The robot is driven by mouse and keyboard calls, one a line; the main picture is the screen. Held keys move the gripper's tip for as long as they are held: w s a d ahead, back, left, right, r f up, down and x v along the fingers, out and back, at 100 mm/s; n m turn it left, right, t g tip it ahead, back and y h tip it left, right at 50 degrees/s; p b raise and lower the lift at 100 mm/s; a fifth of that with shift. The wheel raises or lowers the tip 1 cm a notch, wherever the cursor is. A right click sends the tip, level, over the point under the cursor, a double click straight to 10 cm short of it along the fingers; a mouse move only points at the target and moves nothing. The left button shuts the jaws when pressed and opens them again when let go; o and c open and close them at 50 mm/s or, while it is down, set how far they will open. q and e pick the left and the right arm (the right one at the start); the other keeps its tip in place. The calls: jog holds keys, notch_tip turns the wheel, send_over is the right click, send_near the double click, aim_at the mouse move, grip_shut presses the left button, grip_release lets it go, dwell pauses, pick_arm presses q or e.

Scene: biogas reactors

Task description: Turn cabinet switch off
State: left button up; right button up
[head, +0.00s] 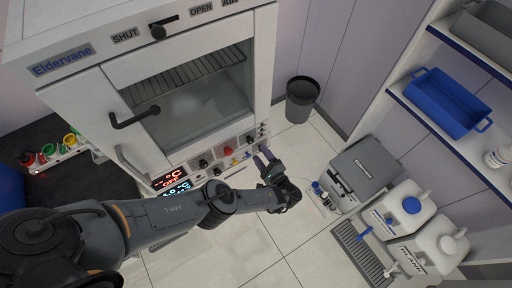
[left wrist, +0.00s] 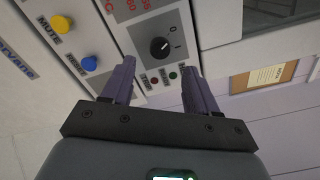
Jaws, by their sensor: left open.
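The white Eldervane cabinet (head: 55,80) stands at the left, with a glass door and a control panel (head: 215,155) below it. A black rotary switch (left wrist: 159,47) marked with 0 and I shows in the left wrist view, just past my fingertips and between them in the picture. Its pointer is too small to read surely. My left gripper (head: 264,154) is open near the panel's right end; its two purple-grey fingers also show in the left wrist view (left wrist: 159,62). No contact with the switch is visible. My right gripper is out of view.
A yellow button (left wrist: 62,24) and a blue button (left wrist: 89,63) sit beside the switch. A black bin (head: 301,100) stands right of the cabinet. A grey case (head: 362,172) and white jugs (head: 404,207) stand at the right.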

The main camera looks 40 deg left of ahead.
pick_arm(q)
jog(key=shift+v, duration=2.05)
